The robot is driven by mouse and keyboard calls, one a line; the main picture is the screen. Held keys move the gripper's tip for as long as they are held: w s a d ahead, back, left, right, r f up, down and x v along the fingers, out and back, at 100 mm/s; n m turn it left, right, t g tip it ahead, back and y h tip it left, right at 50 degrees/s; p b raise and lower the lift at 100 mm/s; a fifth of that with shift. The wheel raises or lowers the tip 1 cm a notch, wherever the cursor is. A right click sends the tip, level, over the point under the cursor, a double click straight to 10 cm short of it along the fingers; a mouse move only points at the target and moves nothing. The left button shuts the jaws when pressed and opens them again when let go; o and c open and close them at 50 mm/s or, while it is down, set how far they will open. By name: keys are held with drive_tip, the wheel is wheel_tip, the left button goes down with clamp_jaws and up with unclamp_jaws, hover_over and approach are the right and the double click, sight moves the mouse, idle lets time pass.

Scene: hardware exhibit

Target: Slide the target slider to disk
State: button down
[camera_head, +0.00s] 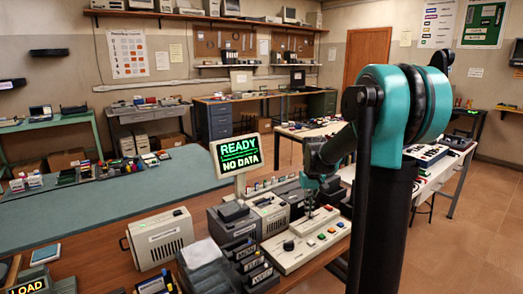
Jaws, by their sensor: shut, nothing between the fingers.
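My gripper (311,207) points down over a cream control panel (297,258) on the wooden bench, near the panel's back edge. Its fingers are shut with nothing visible between them. The target slider cannot be made out at this size; the gripper and arm may cover part of the panel. I cannot tell whether the fingertips touch it. No legible "disk" label shows.
Grey boxy devices (270,218) stand close behind the panel. Black labelled blocks (248,262) and a beige case (160,240) stand to its left. A green-topped table (130,205) lies farther back left. Open floor (470,230) shows at the right.

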wheel_tip(320, 180, up, 7)
drive_tip(key=shift+f, duration=0.15)
idle(0.4)
drive_tip(key=s+f+t, duration=0.1)
drive_tip(key=s+f, duration=0.4)
drive_tip(key=s, duration=0.3)
drive_tip(key=s+f+t, duration=0.1)
drive_tip(key=s+f, duration=0.4)
drive_tip(key=s, duration=0.2)
drive_tip(key=s+d+f+m+t, duration=0.1)
drive_tip(key=s+f+t, duration=0.1)
drive_tip(key=s+f, duration=0.3)
drive_tip(key=s, duration=0.3)
drive_tip(key=shift+s, duration=0.35)
drive_tip(key=shift+d, duration=0.1)
